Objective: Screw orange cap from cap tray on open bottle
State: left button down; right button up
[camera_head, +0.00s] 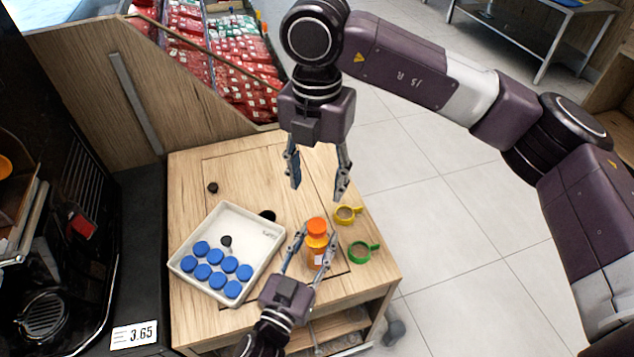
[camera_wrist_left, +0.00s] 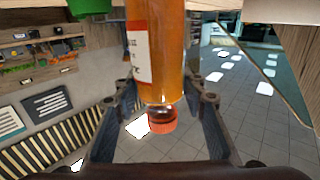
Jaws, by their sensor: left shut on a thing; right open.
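An orange bottle (camera_head: 317,250) with a white label stands upright at the right of the wooden table. My left gripper (camera_head: 311,258) is shut on it; the left wrist view shows the bottle (camera_wrist_left: 156,50) between the fingers. An orange cap (camera_head: 317,226) sits on the bottle's mouth, and it also shows in the left wrist view (camera_wrist_left: 162,123). I cannot tell how tight it is. My right gripper (camera_head: 318,183) is open and empty, pointing down above the capped bottle. The white cap tray (camera_head: 258,222), left of the bottle, holds several blue caps (camera_head: 217,256) and a small black piece (camera_head: 226,241).
Black pieces lie behind the tray (camera_head: 268,215) and farther back (camera_head: 213,188). The table's back (camera_head: 240,165) is mostly clear.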

pick_arm(q)
jog(key=c, duration=1.1)
grip_release()
jog(key=shift+c, duration=0.2)
jog(key=shift+s, duration=0.1)
jog(key=v, duration=1.2)
